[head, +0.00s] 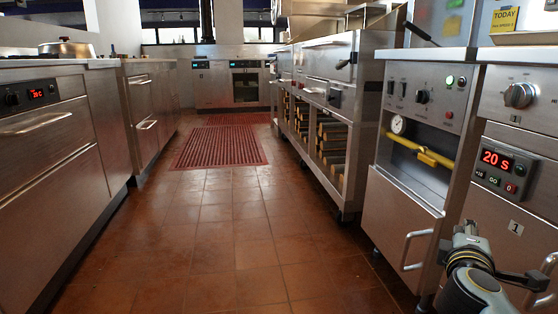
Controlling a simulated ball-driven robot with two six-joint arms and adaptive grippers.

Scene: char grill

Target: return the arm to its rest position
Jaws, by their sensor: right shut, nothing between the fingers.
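My right gripper (469,236) is at the lower right of the head view, at the end of my grey and black arm. It is shut and empty, in front of the steel cabinet fronts on the right. A vertical door handle (414,250) is to its left; I cannot tell whether they touch. My left gripper is not in view.
Steel counters (60,140) line the left side. On the right stand a cabinet with a yellow bar (420,148), a unit with a red "20 S" display (496,159), and a grill with stacked wood below. The tiled aisle (225,240) is clear, with red mats (222,146) farther back.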

